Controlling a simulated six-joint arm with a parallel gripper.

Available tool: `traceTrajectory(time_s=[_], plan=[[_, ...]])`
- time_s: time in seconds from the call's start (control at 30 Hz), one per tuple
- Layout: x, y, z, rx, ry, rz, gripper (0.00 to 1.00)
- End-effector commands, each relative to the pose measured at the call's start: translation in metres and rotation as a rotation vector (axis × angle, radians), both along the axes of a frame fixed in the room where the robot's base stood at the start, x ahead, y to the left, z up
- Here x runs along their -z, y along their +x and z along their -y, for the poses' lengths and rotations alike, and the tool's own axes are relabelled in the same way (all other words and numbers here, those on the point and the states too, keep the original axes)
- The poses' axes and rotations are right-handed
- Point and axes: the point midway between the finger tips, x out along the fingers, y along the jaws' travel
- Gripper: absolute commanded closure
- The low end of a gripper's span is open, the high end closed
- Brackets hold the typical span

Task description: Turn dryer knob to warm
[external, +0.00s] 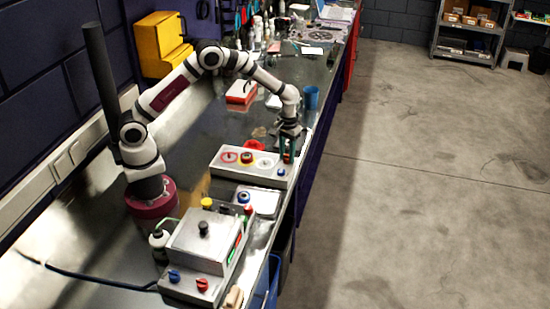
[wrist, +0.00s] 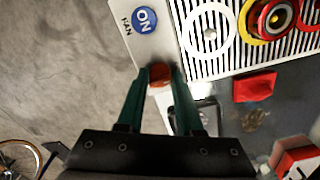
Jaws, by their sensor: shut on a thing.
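The dryer panel (external: 230,170) is a pale box on the bench, also in the wrist view (wrist: 170,30). Its top carries a yellow, red and black knob (wrist: 266,18) between a white ring (wrist: 209,31) and a red ring (wrist: 309,12). The knob also shows in the external view (external: 246,158). A blue ON button (wrist: 144,19) marked FAN sits near one end. My gripper (external: 288,157) points down at the panel's far right corner, apart from the yellow knob. In the wrist view its green fingers (wrist: 160,77) are shut on a small orange-red knob (wrist: 160,73), partly hidden by the fingers.
A second control box (external: 205,245) and a small box with a blue knob (external: 243,197) stand nearer the camera. A red piece (wrist: 254,87) lies behind the panel. A blue cup (external: 311,97) and red-white box (external: 241,92) stand farther back. Open floor lies right.

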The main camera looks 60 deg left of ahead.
Motion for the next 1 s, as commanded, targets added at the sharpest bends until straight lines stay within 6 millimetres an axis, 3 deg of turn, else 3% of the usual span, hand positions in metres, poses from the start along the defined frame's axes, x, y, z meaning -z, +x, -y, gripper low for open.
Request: traceTrajectory(time_s=[0.47,1.0], plan=[[-0.0005,0.0003,0.0003,0.080,-0.001,0.001,1.00],[-0.0006,0.0005,0.0002,0.543,0.001,0.002,1.00]])
